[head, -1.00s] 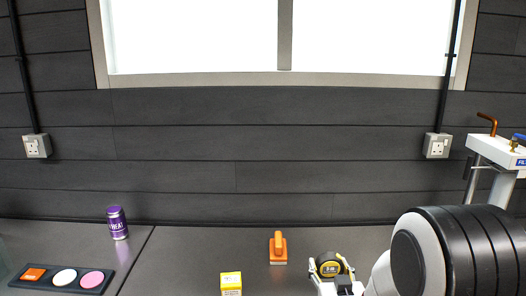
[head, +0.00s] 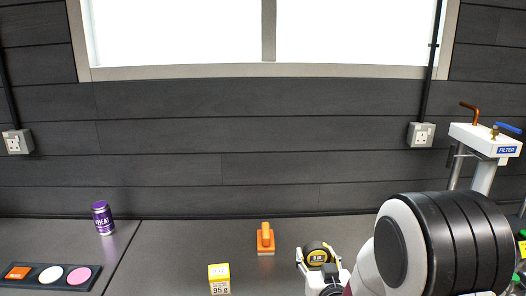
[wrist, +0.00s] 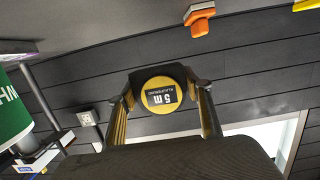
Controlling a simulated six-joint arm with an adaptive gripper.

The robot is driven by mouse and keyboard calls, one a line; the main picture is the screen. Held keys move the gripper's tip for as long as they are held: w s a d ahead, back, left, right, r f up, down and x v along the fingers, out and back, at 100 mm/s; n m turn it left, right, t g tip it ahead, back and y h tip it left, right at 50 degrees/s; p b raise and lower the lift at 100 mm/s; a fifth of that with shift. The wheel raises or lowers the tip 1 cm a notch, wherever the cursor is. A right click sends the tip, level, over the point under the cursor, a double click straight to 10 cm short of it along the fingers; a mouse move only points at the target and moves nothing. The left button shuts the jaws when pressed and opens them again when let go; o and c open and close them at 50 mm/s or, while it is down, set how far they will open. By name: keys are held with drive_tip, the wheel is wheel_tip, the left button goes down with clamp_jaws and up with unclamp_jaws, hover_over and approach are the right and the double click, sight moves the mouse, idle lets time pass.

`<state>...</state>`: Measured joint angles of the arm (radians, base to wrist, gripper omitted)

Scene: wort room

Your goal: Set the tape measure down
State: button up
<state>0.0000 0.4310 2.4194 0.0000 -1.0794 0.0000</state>
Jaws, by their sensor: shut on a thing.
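The tape measure (head: 317,253) is black with a yellow round face. My gripper (head: 318,262) is shut on it, one finger on each side, at the front right of the dark worktop. In the wrist view the tape measure (wrist: 162,97) sits between the two fingertips, its "5 m" label upside down. The head view does not clearly show whether its underside touches the worktop; my gripper hides its lower part.
An orange handled tool (head: 265,241) stands just left of my gripper. A yellow-and-white box (head: 219,279) is further left and nearer. A purple can (head: 103,218) and a dark tray (head: 94,284) with three pieces are far left. A filter stand (head: 484,140) rises at right.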

drive_tip(key=shift+d+r, duration=0.1)
drive_tip(key=shift+w+d, duration=0.1)
drive_tip(key=shift+d, duration=0.65)
drive_tip(key=s+d, duration=0.4)
drive_tip(key=d, duration=0.8)
drive_tip(key=s+d, duration=0.4)
drive_tip(key=d, duration=0.8)
drive_tip(key=s+d, duration=0.6)
drive_tip(key=s, duration=0.1)
drive_tip(key=shift+s+d+f, duration=0.15)
drive_tip(key=shift+s+f, duration=0.1)
drive_tip(key=shift+f, duration=0.15)
drive_tip(key=shift+f, duration=2.9)
drive_tip(key=shift+f, duration=0.1)
